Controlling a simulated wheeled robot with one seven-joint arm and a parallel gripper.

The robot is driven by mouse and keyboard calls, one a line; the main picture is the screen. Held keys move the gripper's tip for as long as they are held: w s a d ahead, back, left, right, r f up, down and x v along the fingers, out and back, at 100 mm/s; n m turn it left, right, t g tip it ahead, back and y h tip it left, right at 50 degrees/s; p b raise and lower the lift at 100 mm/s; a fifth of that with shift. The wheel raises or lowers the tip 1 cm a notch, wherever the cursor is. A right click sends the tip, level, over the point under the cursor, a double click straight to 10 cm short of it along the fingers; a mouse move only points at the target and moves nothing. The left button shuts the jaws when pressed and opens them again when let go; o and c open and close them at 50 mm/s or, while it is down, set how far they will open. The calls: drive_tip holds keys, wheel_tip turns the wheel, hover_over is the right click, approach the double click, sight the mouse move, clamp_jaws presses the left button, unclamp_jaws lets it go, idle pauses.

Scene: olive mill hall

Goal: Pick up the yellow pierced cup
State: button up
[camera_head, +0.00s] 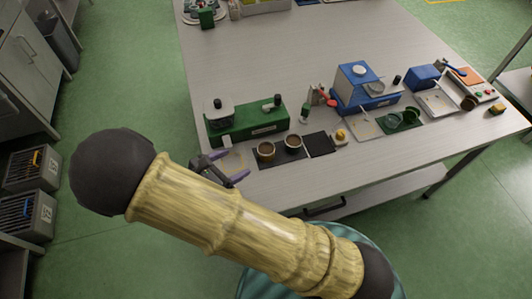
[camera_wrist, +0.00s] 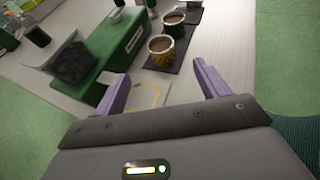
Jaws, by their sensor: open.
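The yellow pierced cup (camera_head: 265,151) stands upright on a dark mat at the near edge of the table, filled with something brown. In the wrist view it (camera_wrist: 161,50) shows a yellow patterned wall and sits just beyond my fingertips, roughly in line with the gap. My gripper (camera_head: 229,167) has purple fingers spread apart, to the left of the cup in the head view. In the wrist view the gripper (camera_wrist: 161,75) is open with nothing between its fingers. The fingers do not appear to touch the cup.
A similar dark cup (camera_head: 292,142) stands close beside it on the same mat (camera_head: 282,158). A green machine (camera_head: 247,122) with a clear hopper stands behind. A dark flat square (camera_head: 319,145) and a small yellow-topped item (camera_head: 341,135) lie right. The table's far middle is clear.

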drive_tip(key=p, duration=0.1)
approach(272, 146)
drive_tip(key=x, duration=0.4)
drive_tip(key=shift+r, duration=0.2)
drive_tip(key=shift+w+d+f, duration=0.15)
drive_tip(key=shift+w+d, duration=0.05)
drive_tip(key=x, duration=0.2)
drive_tip(key=p+x, duration=0.1)
drive_tip(key=x, duration=0.2)
drive_tip(key=shift+a+f, duration=0.1)
drive_tip(key=shift+f, duration=0.25)
drive_tip(key=shift+c, duration=0.2)
drive_tip(key=c, duration=1.1)
